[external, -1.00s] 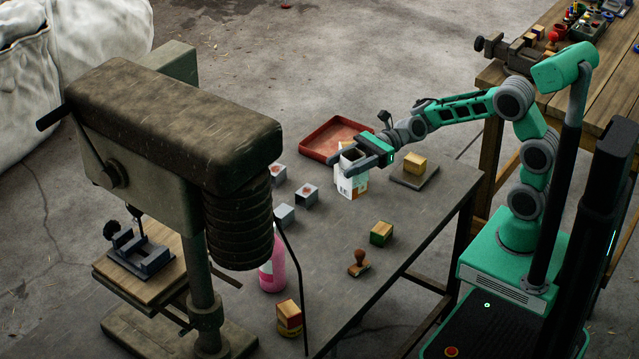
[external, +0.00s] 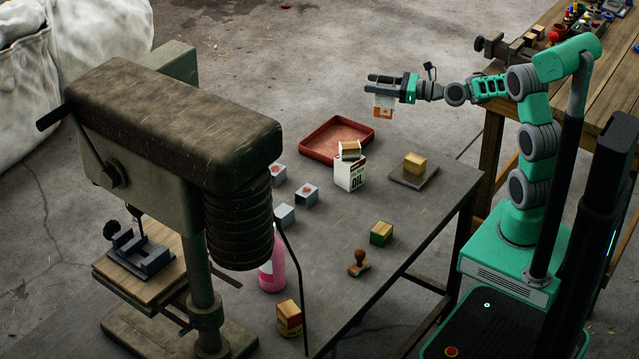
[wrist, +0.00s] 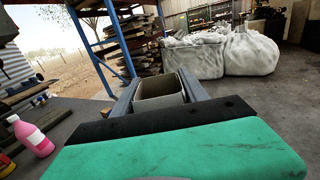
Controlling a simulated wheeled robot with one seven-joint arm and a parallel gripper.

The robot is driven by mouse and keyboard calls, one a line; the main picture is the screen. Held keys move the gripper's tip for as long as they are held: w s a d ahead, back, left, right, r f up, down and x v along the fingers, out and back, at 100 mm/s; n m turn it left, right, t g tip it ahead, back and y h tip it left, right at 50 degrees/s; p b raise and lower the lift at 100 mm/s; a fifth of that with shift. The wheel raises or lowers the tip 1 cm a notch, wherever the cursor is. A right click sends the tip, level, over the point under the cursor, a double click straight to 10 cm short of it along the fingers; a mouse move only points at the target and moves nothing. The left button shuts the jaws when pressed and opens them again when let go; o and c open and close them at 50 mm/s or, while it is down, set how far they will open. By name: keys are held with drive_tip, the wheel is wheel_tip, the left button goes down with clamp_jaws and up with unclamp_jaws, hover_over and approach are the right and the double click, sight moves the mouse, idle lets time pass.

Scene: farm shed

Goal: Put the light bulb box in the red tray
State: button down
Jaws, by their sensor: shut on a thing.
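The light bulb box (external: 383,107) is white and orange and hangs in the air below the fingers of my gripper (external: 376,84). My gripper is shut on it, high above the far side of the bench. In the wrist view, the box (wrist: 160,92) shows as a pale brown shape between the two fingers (wrist: 160,86); its printed side is hidden there. The red tray (external: 309,153) lies on the bench, below and to the left of the held box in the external view, and looks empty. The wrist view does not show the tray.
A block (external: 414,163) sits on a dark plate to the right. Several small grey boxes and a pink bottle (external: 272,268) stand nearer the drill press (external: 170,120).

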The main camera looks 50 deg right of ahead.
drive_tip(key=f, duration=0.4)
drive_tip(key=shift+d+f, duration=0.4)
drive_tip(key=w+d+f+b, duration=0.1)
drive_tip(key=w+f+b, duration=0.1)
drive_tip(key=w+f, duration=1.1)
drive_tip(key=shift+w+d+b, duration=0.15)
drive_tip(key=shift+w+b, duration=0.15)
drive_tip(key=shift+w, duration=0.15)
drive_tip(key=shift+f, duration=0.25)
drive_tip(key=c, duration=0.6)
unclamp_jaws()
drive_tip(key=shift+r, duration=0.1)
